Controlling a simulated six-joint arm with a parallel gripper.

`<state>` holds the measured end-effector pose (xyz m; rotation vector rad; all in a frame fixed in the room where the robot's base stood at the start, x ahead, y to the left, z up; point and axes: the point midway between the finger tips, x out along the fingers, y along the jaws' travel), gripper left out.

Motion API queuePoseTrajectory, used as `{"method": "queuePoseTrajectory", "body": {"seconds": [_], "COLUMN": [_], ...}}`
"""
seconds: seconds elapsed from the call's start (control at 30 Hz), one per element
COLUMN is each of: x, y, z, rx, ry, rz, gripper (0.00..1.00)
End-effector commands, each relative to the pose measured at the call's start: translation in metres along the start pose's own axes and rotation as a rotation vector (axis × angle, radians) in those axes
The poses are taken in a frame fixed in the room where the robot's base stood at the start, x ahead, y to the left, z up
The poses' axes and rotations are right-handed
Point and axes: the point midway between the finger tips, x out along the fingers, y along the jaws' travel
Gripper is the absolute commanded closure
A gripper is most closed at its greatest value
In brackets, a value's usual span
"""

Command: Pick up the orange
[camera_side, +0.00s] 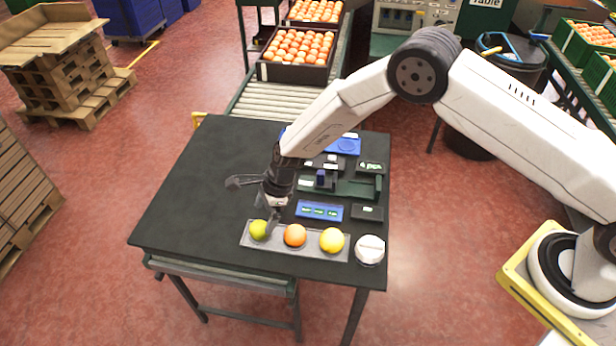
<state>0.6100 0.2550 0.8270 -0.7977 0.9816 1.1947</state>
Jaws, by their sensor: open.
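The orange (295,236) sits in the middle of a grey tray (272,245) near the front edge of the dark table. My gripper (252,206) is open and empty. It is above and behind the tray, up and left of the orange, with one finger reaching left and the other pointing down near the green fruit. Whether that finger touches anything cannot be told.
A round white-topped item (369,250) stands right of the tray. A blue display panel (319,211), a dark box (367,213) and a green device (352,188) are behind it. The table's left half (190,190) is clear. Crates of oranges (298,50) stand on the conveyor behind.

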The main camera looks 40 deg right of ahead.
Motion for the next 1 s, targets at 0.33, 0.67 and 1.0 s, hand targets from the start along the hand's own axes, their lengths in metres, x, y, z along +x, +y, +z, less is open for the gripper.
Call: {"method": "queuePoseTrajectory", "body": {"seconds": [0.33, 0.67, 1.0], "x": [0.007, 0.037, 0.052], "y": [0.000, 0.000, -0.001], "z": [0.000, 0.002, 0.001], "rx": [-0.001, -0.003, -0.001], "ry": [0.000, 0.001, 0.001], "rz": [0.000, 0.001, -0.001], "gripper": [0.00, 0.00, 0.00]}}
